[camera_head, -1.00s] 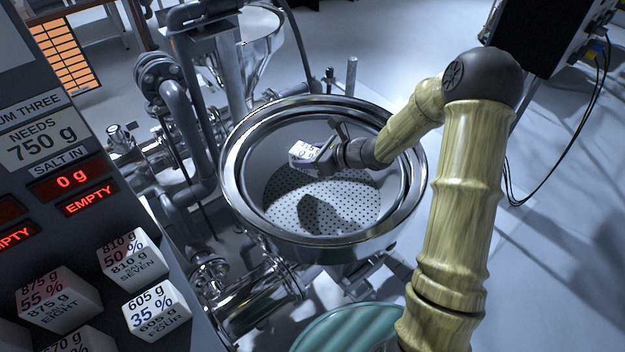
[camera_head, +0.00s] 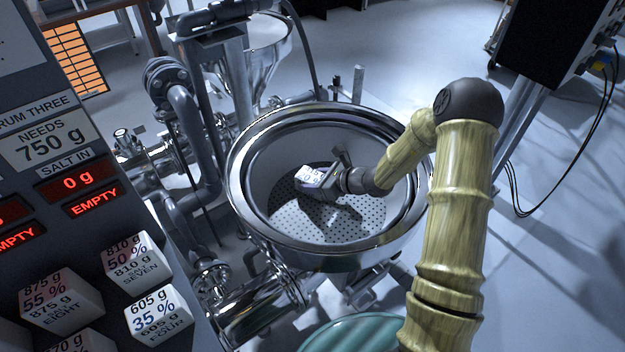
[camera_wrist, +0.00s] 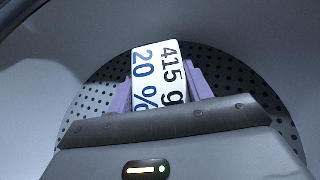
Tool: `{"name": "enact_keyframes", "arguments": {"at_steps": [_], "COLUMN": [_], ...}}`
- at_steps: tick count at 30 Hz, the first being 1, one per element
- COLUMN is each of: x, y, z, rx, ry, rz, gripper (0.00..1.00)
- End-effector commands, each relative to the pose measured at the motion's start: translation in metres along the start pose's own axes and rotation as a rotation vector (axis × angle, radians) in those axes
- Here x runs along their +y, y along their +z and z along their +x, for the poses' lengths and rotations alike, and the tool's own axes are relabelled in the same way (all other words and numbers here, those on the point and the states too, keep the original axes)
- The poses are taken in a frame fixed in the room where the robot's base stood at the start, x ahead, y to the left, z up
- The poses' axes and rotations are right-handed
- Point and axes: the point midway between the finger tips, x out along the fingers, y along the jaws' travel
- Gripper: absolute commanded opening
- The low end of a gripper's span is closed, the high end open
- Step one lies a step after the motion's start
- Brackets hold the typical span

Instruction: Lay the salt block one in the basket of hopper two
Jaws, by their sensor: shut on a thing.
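My gripper (camera_head: 328,181) is shut on a white salt block (camera_head: 311,177), inside the bowl of a steel hopper (camera_head: 262,232). In the wrist view the block (camera_wrist: 158,72) shows "415 g" and "20 %" between my lilac finger pads; its name is not readable. A perforated basket floor (camera_head: 325,222) lies below the block, and it shows behind the block in the wrist view (camera_wrist: 95,98). I cannot tell whether the block touches the basket. No number shows on this hopper.
A panel at left reads "DRUM THREE", "NEEDS 750 g", with red displays (camera_head: 80,184) "0 g" and "EMPTY". Below it stand blocks such as seven (camera_head: 136,262), eight (camera_head: 60,300) and four (camera_head: 160,312). Another hopper (camera_head: 268,35) is behind; a green drum (camera_head: 355,335) is in front.

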Motion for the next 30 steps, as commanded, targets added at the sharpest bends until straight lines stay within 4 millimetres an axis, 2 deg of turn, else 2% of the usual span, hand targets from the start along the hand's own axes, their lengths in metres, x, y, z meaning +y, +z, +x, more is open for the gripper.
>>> {"name": "enact_keyframes", "arguments": {"at_steps": [6,7,10,22,26,30], "x": [-0.002,-0.002,-0.001,0.001,0.0,0.0], "y": [-0.003,-0.003,-0.002,0.002,0.001,0.001], "z": [0.0,0.0,0.0,-0.001,-0.018,-0.043], "rx": [-0.002,0.0,0.0,0.001,0.0,0.001], "ry": [-0.004,-0.004,-0.001,0.002,0.0,-0.001], "rz": [0.001,0.002,0.001,-0.001,-0.002,-0.002], "gripper": [0.14,0.54,0.72,0.72,0.72,0.72]}}
